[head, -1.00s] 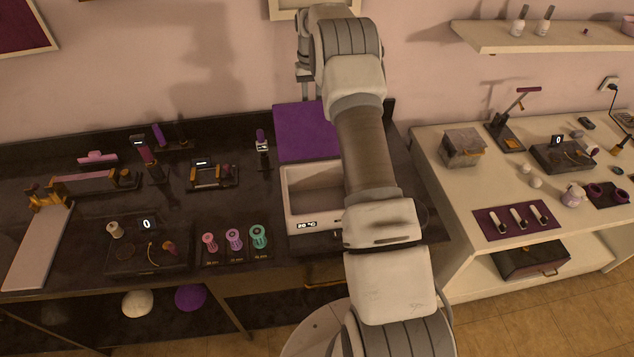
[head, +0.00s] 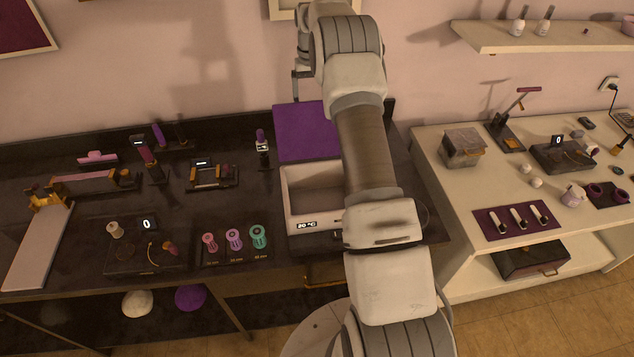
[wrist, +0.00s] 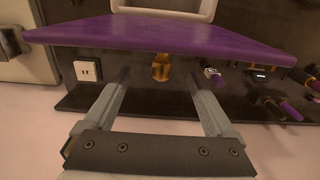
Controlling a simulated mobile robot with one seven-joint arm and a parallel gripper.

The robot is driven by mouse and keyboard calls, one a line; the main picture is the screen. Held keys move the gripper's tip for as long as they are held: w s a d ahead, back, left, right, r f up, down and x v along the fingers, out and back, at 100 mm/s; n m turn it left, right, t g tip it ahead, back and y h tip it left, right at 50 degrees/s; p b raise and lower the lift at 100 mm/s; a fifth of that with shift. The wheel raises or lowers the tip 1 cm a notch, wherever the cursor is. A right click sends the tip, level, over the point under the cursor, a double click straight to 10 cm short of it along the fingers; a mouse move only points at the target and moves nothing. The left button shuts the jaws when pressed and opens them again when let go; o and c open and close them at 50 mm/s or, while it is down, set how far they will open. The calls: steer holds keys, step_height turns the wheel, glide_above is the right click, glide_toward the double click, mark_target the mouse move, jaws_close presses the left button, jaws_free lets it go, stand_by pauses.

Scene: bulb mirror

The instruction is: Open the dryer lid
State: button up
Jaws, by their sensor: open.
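The dryer is a white open-topped box (head: 300,222) with a small temperature display on its front, on the dark counter. Its purple lid (head: 306,130) is swung back behind the box, so the inside shows. In the wrist view the lid (wrist: 150,36) spans the top, with the white box rim (wrist: 165,12) beyond it. My gripper (wrist: 156,78) is open and empty, its fingers apart and reaching toward the lid's edge. I cannot tell whether they touch it. In the head view my gripper (head: 302,72) shows partly above the lid near the wall, and my arm hides the dryer's right side.
Spools (head: 234,239), small stands and devices crowd the counter left of the dryer. A white table (head: 455,195) with a metal box (head: 462,148) stands at the right. The pink wall is close behind the counter, with a socket (wrist: 88,70) by the dryer.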

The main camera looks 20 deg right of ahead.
steer(key=shift+r, duration=3)
steer(key=s+a+r+n+t+b, duration=0.1)
steer(key=s+a+r+t+b, duration=0.1)
steer(key=s+a+r, duration=0.55)
steer(key=s+a+r+n+t+b, duration=0.1)
steer(key=s+a+r+b, duration=0.1)
steer(key=s+a+r, duration=0.5)
steer(key=s+a+f+t+b, duration=0.1)
steer(key=s+a+f, duration=0.1)
steer(key=s, duration=1.1)
steer(key=s+a+f+n+t+b, duration=0.1)
steer(key=s+f, duration=0.4)
steer(key=s, duration=0.7)
steer(key=shift+s+a+f+t+b, duration=0.15)
steer(key=shift+s+a+t+b, duration=0.2)
steer(key=shift+a+b, duration=0.3)
steer(key=shift+d, duration=0.1)
